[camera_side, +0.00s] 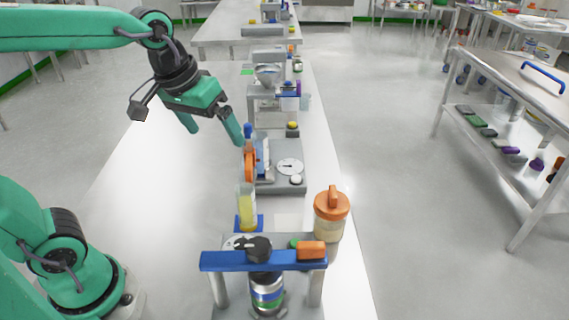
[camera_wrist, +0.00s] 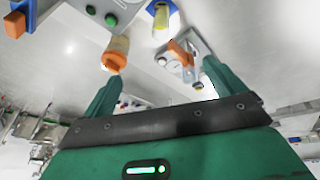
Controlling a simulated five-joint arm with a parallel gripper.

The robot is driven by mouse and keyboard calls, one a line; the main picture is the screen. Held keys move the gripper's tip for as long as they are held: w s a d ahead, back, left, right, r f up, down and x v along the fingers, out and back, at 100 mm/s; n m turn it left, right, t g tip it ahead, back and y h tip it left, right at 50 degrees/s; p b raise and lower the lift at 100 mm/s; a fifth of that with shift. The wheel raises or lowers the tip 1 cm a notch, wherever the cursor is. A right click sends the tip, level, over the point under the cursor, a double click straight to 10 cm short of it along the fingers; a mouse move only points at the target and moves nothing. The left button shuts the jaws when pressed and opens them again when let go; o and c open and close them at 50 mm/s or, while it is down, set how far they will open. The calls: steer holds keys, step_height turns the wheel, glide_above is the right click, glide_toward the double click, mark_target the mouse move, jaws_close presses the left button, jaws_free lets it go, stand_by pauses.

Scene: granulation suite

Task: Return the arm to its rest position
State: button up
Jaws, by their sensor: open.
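My green gripper (camera_side: 214,126) is in the air above the white bench (camera_side: 150,190) in the side view, with its two fingers spread and nothing between them. In the wrist view the two fingers of my gripper (camera_wrist: 158,84) stand apart.
A clear cylinder with yellow contents (camera_side: 246,207) stands on a blue base. An orange-lidded jar (camera_side: 331,216) is to its right. A blue-barred stand (camera_side: 264,262) is nearest the camera. More devices (camera_side: 267,85) line the bench behind. The bench's left side is clear.

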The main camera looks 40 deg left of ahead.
steer(key=s+a+f+m+t, duration=0.1)
steer(key=s+a+f+m, duration=0.1)
steer(key=s, duration=0.6)
steer(key=shift+a+f+t, duration=0.3)
steer(key=shift+a+f, duration=0.15)
steer(key=shift+a, duration=0.3)
